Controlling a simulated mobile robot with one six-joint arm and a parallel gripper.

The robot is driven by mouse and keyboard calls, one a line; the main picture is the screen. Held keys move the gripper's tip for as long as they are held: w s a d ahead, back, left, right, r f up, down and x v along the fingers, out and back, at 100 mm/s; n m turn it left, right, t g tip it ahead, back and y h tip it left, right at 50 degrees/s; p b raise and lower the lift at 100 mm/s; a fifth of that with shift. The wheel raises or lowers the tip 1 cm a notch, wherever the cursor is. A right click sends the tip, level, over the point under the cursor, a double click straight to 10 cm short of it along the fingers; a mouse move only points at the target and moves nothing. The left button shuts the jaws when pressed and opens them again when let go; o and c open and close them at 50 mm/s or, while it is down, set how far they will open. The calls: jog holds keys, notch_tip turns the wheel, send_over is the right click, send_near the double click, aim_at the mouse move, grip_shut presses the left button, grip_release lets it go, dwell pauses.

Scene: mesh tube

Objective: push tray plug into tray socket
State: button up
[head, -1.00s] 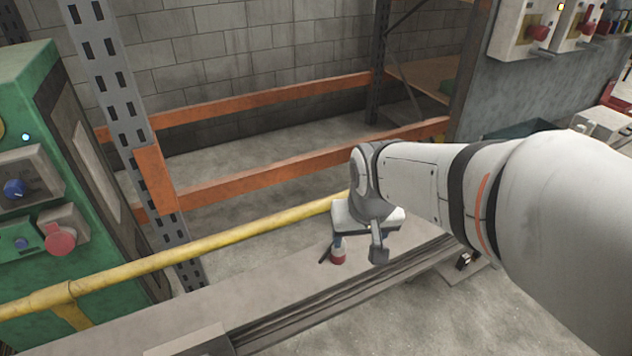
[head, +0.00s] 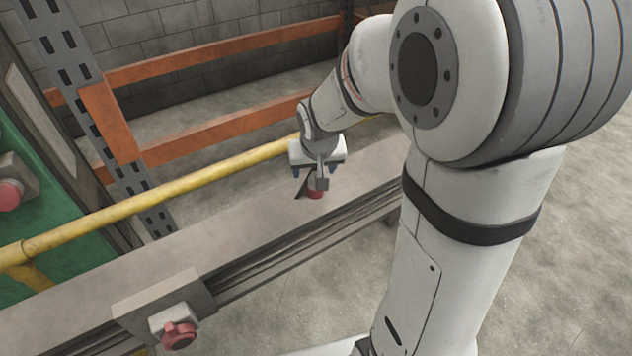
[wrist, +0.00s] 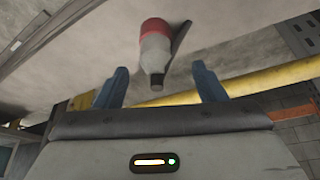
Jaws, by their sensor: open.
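A plug-like piece with a red collar and a grey tapered body (wrist: 155,52) lies ahead of my fingers in the wrist view, near the middle between them. In the head view only its red part (head: 315,194) shows on the grey beam, below my gripper (head: 312,178). My gripper is open; its two blue fingers stand apart in the wrist view (wrist: 160,84), with nothing clearly between the tips. A thin dark piece (wrist: 181,38) lies beside the plug-like piece. I cannot tell which part is the socket.
The grey beam (head: 240,215) runs diagonally, with a yellow rail (head: 200,180) along its far side. A box with a red knob (head: 178,335) is mounted on the near end. An orange rack (head: 225,130) stands behind. Open concrete floor lies at lower right.

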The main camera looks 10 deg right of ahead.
jog(key=shift+w+f, duration=0.15)
jog(key=shift+f, duration=0.25)
jog(key=x, duration=0.3)
jog(key=b+x, duration=0.1)
jog(key=x, duration=0.1)
jog(key=shift+d+f, duration=0.2)
jog(key=shift+d, duration=0.05)
jog(key=shift+c, duration=0.2)
jog(key=c, duration=1)
jog(key=shift+o, duration=0.2)
jog(key=shift+r, duration=0.15)
notch_tip(320, 180, up, 10)
jog(key=shift+f+p, duration=0.1)
jog(key=shift+p, duration=0.9)
